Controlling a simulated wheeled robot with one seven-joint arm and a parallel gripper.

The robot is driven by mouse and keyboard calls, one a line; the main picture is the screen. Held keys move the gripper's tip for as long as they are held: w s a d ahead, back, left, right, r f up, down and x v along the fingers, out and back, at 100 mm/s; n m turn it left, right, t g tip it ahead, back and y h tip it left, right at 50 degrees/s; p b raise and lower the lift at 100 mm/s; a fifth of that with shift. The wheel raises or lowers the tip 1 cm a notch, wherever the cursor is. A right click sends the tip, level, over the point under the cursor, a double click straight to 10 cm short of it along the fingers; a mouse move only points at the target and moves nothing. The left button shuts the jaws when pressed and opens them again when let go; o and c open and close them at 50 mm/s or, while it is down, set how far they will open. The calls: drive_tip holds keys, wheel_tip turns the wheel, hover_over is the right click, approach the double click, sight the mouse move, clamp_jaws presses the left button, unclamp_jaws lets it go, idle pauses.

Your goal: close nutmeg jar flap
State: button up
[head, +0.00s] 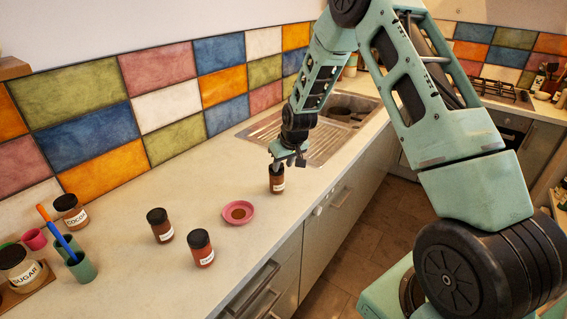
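A small brown jar (277,184) with a pale label stands upright on the counter, near its front edge and before the sink. The label is too small to read, so I cannot tell if it is the nutmeg jar. My gripper (285,160) is right at the top of this jar, pointing down. It hides the jar's lid, so the flap's position does not show. I cannot tell whether the fingers touch the jar or how far apart they are. Two similar jars with black lids, one at the left (160,225) and one nearer (201,248), stand further left; their labels are unclear.
A pink dish (239,212) with brown contents lies between the jars. A cocoa jar (70,211), a sugar jar (18,267), a green cup (81,268) with utensils and a pink cup (35,238) stand at the left. The sink (350,108) is behind my gripper.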

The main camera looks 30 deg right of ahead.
clamp_jaws()
drive_tip(key=f+b, duration=0.1)
drive_tip(key=b, duration=0.1)
drive_tip(key=s+f+b, duration=0.1)
drive_tip(key=b, duration=0.1)
drive_tip(key=shift+s+f, duration=0.15)
drive_tip(key=shift+f, duration=0.1)
drive_tip(key=shift+o, duration=0.9)
unclamp_jaws()
drive_tip(key=shift+r, duration=0.1)
